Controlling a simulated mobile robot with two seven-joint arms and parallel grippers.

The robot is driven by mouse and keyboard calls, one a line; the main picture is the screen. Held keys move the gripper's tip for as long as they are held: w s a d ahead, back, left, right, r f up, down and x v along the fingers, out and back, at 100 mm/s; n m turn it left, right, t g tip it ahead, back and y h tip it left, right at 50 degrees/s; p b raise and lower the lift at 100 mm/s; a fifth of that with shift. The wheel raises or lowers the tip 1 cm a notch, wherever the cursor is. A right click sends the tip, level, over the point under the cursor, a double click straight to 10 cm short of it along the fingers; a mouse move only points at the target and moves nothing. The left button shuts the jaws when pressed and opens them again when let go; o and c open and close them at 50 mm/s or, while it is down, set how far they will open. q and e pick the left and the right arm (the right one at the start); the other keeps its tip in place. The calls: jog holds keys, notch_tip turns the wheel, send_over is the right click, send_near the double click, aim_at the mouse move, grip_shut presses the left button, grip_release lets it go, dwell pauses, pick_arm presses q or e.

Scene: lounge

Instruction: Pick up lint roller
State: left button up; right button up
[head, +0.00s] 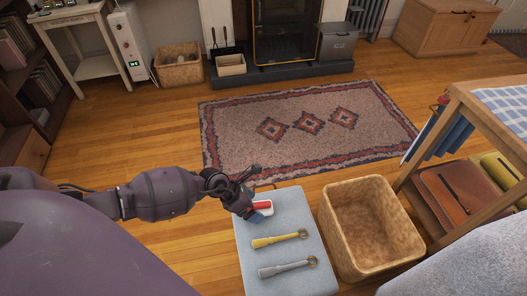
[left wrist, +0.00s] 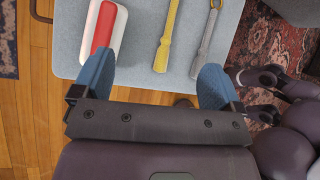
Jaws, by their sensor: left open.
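The lint roller (head: 263,206), a red and white piece, lies on a pale blue-grey padded stool top (head: 250,235). My left gripper (head: 243,203) is at the stool's far left corner, beside the lint roller and partly covering it in the head view. In the left wrist view the lint roller (left wrist: 103,28) lies ahead of the left finger. The open, empty jaws (left wrist: 156,84) span the stool edge, with the yellow stick (left wrist: 169,32) between and beyond them. My right gripper is not clearly seen.
The yellow stick and a grey stick (head: 285,268), each with a ring end, lie on the same stool. An empty wicker basket (head: 335,222) stands close on its right. A wooden shelf table (head: 470,100) is farther right. A patterned rug (head: 305,150) lies beyond.

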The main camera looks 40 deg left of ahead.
aim_at(256, 205)
pick_arm(q)
jog(key=w+a+f+m+y, duration=0.1)
jog(key=a+f+m+y+b, duration=0.1)
jog(key=a, duration=0.1)
jog(key=w+a+f+m+g+y, duration=0.1)
jog(key=a+f, duration=0.1)
jog(key=shift+w, duration=0.35)
jog(key=shift+w+f+b, duration=0.1)
jog(key=shift+f+b, duration=0.1)
jog(key=shift+b, duration=0.1)
jog(key=b+x, duration=0.2)
jog(key=x, duration=0.2)
jog(key=shift+d+f, duration=0.1)
jog(key=shift+f, duration=0.25)
jog(key=b+x, duration=0.2)
jog(key=x, duration=0.2)
jog(key=shift+w+d, duration=0.15)
jog(key=shift+w, duration=0.05)
jog(key=shift+w+d+f+b, duration=0.15)
jog(key=shift+w+f+b, duration=0.2)
jog(key=shift+f, duration=0.1)
jog(key=shift+r, duration=0.1)
pick_arm(e)
jog(key=shift+w+f+t, duration=0.25)
jog(key=shift+f+t, duration=0.5)
jog(key=shift+t, duration=0.15)
pick_arm(q)
jog(key=shift+c, duration=0.3)
jog(key=c, duration=1)
